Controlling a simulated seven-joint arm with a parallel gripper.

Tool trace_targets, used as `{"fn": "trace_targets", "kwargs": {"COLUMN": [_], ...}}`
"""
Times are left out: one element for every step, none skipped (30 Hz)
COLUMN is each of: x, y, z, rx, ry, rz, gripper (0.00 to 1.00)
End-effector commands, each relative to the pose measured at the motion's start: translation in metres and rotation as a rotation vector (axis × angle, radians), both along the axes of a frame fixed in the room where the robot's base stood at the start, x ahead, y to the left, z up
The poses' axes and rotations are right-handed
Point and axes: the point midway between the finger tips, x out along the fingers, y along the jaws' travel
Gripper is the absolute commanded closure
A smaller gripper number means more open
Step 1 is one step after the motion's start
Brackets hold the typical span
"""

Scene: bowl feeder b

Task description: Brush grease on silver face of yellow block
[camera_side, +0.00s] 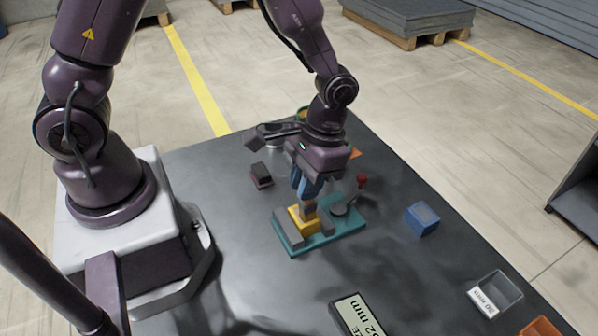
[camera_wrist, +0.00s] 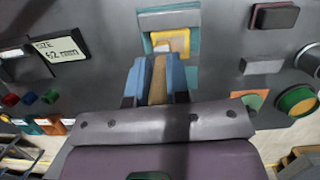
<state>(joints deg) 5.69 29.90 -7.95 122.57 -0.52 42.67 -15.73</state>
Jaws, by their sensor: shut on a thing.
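The yellow block (camera_side: 296,220) sits in a teal fixture (camera_side: 348,229) beside a grey bar, with a red-tipped clamp (camera_side: 361,181) on its right. In the wrist view the yellow block (camera_wrist: 183,40) lies just beyond my fingertips, with a pale grey patch on it. My gripper (camera_side: 308,192) points down over the block. Its blue fingers are shut on a brown brush-like tool (camera_side: 309,209), which also shows as a tan strip between the fingers in the wrist view (camera_wrist: 157,82). The tool's lower end is at or very near the block; I cannot tell whether it touches.
A dark block (camera_side: 261,174) lies left of the fixture. A blue block (camera_side: 422,219) and a grey bin (camera_side: 499,292) stand to the right. A size sign (camera_side: 358,316) is at the front. A round green-rimmed container (camera_wrist: 297,100) is behind my gripper.

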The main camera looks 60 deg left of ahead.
Motion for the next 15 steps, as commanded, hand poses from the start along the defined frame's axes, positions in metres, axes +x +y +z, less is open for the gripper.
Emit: {"fn": "trace_targets", "kwargs": {"x": [0.000, 0.000, 0.000, -0.001, -0.001, -0.001, 0.000, 0.000, 0.001, 0.000, 0.000, 0.000, -0.001, -0.001, 0.000], "y": [-0.006, -0.008, -0.012, -0.015, -0.017, -0.021, -0.019, -0.019, -0.019, -0.019, -0.019, -0.019, -0.019, -0.019, -0.019], "z": [0.000, 0.000, 0.000, 0.000, 0.000, 0.000, 0.004, 0.007, 0.018, 0.023, 0.024, 0.028, 0.030, 0.033, 0.037], "rx": [-0.001, -0.001, -0.001, 0.000, -0.001, -0.001, -0.001, -0.001, -0.001, -0.001, -0.001, -0.001, -0.001, -0.001, -0.001], "ry": [0.000, 0.001, 0.001, 0.001, 0.002, 0.002, 0.000, -0.001, -0.006, -0.004, -0.002, -0.001, -0.001, -0.002, -0.002], "rz": [-0.004, -0.003, -0.003, -0.004, -0.004, -0.003, 0.001, 0.001, 0.002, 0.002, 0.001, 0.001, 0.001, 0.001, 0.001], "gripper": [1.00, 1.00, 1.00, 1.00, 1.00, 1.00, 1.00, 1.00, 1.00, 1.00, 1.00, 1.00, 1.00, 1.00, 1.00]}}
